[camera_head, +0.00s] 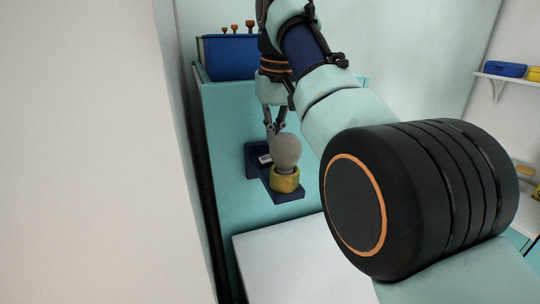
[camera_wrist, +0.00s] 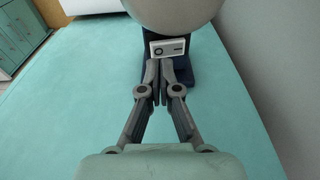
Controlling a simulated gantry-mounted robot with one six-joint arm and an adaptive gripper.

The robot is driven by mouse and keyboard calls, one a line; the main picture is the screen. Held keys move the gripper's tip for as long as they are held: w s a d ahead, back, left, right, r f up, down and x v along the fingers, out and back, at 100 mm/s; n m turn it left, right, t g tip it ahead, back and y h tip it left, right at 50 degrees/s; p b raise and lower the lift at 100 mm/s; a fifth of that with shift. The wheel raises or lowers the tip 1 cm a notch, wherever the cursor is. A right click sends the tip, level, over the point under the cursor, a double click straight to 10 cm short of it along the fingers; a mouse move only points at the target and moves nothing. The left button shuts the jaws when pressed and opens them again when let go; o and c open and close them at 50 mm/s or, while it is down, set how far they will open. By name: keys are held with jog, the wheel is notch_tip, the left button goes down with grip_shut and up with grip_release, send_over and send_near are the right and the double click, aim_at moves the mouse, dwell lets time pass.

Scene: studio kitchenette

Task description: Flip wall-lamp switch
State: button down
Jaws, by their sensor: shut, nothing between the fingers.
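The wall lamp has a dark blue bracket (camera_head: 289,195) on a teal panel, with a yellow socket (camera_head: 285,180) and a round grey bulb (camera_head: 286,152) that looks unlit. A small white switch (camera_head: 264,158) sits on the bracket beside the bulb. In the wrist view the switch (camera_wrist: 168,48) shows a round mark at its left and a dark bar at its right. My gripper (camera_wrist: 165,66) is shut and empty, its tips right below the switch in that view. I cannot tell whether they touch it. The bulb (camera_wrist: 172,8) fills the top of the wrist view.
A blue bin (camera_head: 231,58) stands on top of the teal cabinet (camera_head: 228,120). A white surface (camera_head: 300,260) lies below the lamp. A wall shelf (camera_head: 508,77) at the right holds blue and yellow things. A pale wall (camera_head: 90,150) fills the left.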

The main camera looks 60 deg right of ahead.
jog(key=shift+f+b, duration=1.35)
jog(key=shift+b, duration=0.05)
dwell(0.7)
jog(key=shift+r, duration=0.1)
notch_tip(320, 180, up, 7)
jog(key=p, duration=0.7)
dwell(0.4)
